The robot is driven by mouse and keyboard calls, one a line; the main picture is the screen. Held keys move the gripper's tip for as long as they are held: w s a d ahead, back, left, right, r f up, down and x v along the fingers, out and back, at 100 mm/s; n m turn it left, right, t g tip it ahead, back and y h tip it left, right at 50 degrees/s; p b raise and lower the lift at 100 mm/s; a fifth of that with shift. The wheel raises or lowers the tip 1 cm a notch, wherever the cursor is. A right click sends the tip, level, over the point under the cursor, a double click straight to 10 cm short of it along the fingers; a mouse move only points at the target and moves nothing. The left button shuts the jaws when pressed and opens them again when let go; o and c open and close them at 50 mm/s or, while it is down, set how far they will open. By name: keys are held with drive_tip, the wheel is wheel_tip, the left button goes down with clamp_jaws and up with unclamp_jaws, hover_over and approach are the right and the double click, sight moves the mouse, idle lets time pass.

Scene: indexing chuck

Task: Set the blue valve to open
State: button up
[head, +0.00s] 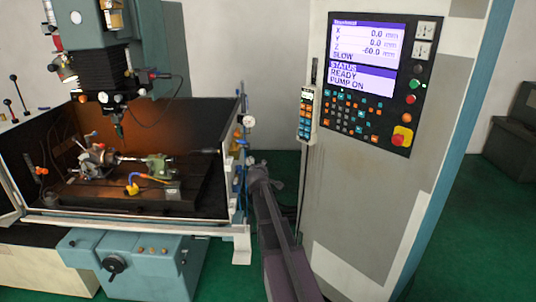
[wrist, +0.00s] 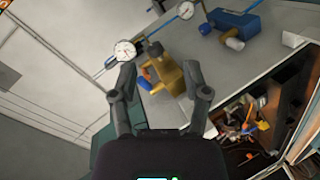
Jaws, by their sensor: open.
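In the wrist view, a brass valve body (wrist: 170,76) sits on the grey side panel, with a small blue handle (wrist: 145,83) at its left end. I take this to be the blue valve. My gripper (wrist: 161,70) is open, one finger on each side of the brass body in the picture. I cannot tell how far the fingertips are from it, and no contact is clear. The handle's setting and any markings are too small to read. In the head view, small blue fittings (head: 240,150) show on the enclosure's right side; the valve is not clear there.
A round gauge (wrist: 125,50) stands close to the left fingertip, and another gauge (wrist: 186,10) is farther up. A blue unit (wrist: 236,24) with a pale knob is at upper right. The machine enclosure (wrist: 290,110) lies right. The control panel (head: 372,80) shows READY, PUMP ON.

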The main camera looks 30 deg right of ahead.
drive_tip(key=s+a+f+m+g+y, duration=0.2)
drive_tip(key=s+a+f+g, duration=0.2)
drive_tip(key=s+a, duration=0.6)
drive_tip(key=s+a+f+m+g+y, duration=0.2)
drive_tip(key=s+a+f+g+y, duration=0.1)
drive_tip(key=s+a, duration=0.7)
drive_tip(key=s+a+f+m+g+y, duration=0.2)
drive_tip(key=s+a+f+g, duration=0.2)
drive_tip(key=s+a, duration=0.6)
drive_tip(key=shift+s+a+f+g, duration=0.3)
drive_tip(key=shift+s+f+g, duration=0.1)
drive_tip(key=shift+s+f, duration=0.2)
drive_tip(key=shift+w, duration=0.1)
